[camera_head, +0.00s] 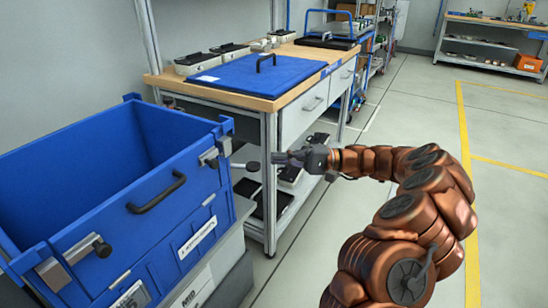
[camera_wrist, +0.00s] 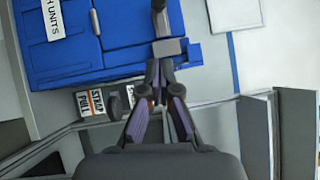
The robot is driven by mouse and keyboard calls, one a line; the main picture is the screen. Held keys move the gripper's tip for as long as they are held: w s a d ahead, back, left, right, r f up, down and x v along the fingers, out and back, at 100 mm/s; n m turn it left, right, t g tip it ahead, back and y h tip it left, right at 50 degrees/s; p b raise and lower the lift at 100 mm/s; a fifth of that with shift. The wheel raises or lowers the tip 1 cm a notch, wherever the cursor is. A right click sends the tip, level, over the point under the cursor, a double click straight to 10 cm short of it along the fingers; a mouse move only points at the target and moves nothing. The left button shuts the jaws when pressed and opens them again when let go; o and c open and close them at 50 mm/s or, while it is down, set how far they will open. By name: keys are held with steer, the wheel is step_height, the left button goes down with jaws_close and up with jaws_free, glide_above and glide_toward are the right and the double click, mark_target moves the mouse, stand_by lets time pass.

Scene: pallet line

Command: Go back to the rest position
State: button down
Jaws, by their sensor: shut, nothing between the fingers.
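My gripper (camera_head: 278,158) is at the end of my copper-coloured arm, right of the blue crate (camera_head: 115,255). Its fingers are shut and empty, pointing left toward the crate's corner latch (camera_head: 209,157). A thin rod with a dark knob (camera_head: 252,166) sticks out from that latch and ends close to the fingertips. In the wrist view, the fingertips (camera_wrist: 160,74) meet just in front of a grey latch part (camera_wrist: 168,47) on the crate's blue wall (camera_wrist: 110,52). I cannot tell whether they touch it.
A workbench (camera_head: 262,103) with a blue mat (camera_head: 235,77) and drawers stands behind my gripper; its lower shelf holds dark-topped boxes. The crate rests on a grey base. Open floor (camera_head: 405,110) with yellow lines lies to the right. Another bench (camera_head: 490,52) stands at the back right.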

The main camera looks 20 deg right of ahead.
stand_by(0.3)
steer(key=s+a+r+n+g+h+p, duration=0.5)
steer(key=s+a+r+g+h+p, duration=0.3)
steer(key=s+a+r+p, duration=0.9)
steer(key=s+h+p, duration=0.4)
steer(key=s+h, duration=0.1)
steer(key=s, duration=0.8)
steer(key=s+d+r+m+t+h+p, duration=0.1)
steer(key=s+d+r+h+p, duration=0.1)
steer(key=s+d+h+p, duration=0.3)
steer(key=s+d+p, duration=0.1)
steer(key=s+d, duration=0.2)
steer(key=d, duration=0.3)
steer(key=shift+s+d+r+t+h+p, duration=0.15)
steer(key=shift+d+r+t+h+p, duration=0.1)
steer(key=shift+t+h+p, duration=0.15)
